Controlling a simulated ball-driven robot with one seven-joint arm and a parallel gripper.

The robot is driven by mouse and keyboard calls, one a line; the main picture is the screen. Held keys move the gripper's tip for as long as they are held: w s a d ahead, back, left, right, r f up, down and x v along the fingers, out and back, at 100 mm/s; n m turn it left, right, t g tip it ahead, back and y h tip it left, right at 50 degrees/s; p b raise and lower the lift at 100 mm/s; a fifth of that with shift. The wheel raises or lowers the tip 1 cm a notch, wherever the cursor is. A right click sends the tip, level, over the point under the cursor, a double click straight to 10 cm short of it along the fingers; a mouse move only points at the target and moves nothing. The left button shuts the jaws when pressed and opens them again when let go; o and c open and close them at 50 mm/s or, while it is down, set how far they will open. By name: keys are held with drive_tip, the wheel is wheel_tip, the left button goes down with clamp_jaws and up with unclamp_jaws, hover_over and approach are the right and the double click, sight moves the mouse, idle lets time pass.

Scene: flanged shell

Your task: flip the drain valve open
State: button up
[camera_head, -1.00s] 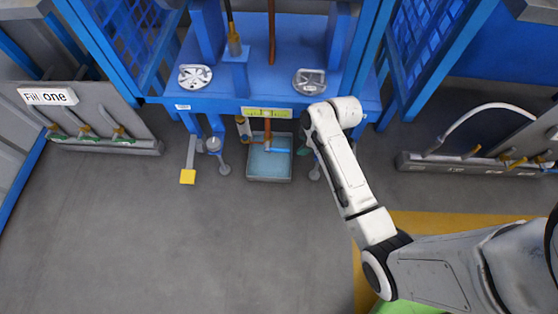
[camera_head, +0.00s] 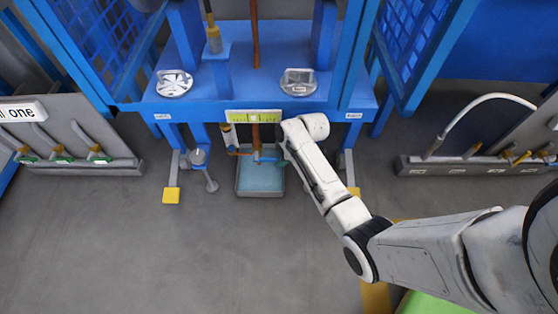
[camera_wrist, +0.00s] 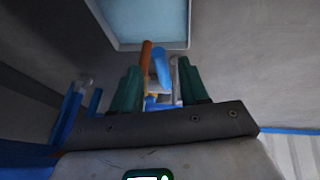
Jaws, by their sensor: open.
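The drain valve appears to be the blue handle (camera_head: 268,159) at the lower end of a copper pipe (camera_head: 255,134), above a tray of blue water (camera_head: 260,194). In the wrist view the blue handle (camera_wrist: 161,66) stands beside the orange-brown pipe end (camera_wrist: 146,54), with the tray (camera_wrist: 188,22) beyond. My gripper (camera_wrist: 160,85) is open, with a teal finger on each side of the handle and pipe end in that picture. I cannot tell whether it touches them. In the head view my wrist hides most of the gripper; a bit of teal shows right of the handle.
A blue frame (camera_head: 230,103) with a green-yellow label (camera_head: 253,116) stands above the tray. Yellow-footed legs (camera_head: 171,195) flank it. Grey panels with hoses stand at left (camera_head: 75,168) and right (camera_head: 480,166). The floor in front is clear.

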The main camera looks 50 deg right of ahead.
drive_tip(key=shift+b+x, duration=0.3)
drive_tip(key=shift+x, duration=0.65)
clamp_jaws()
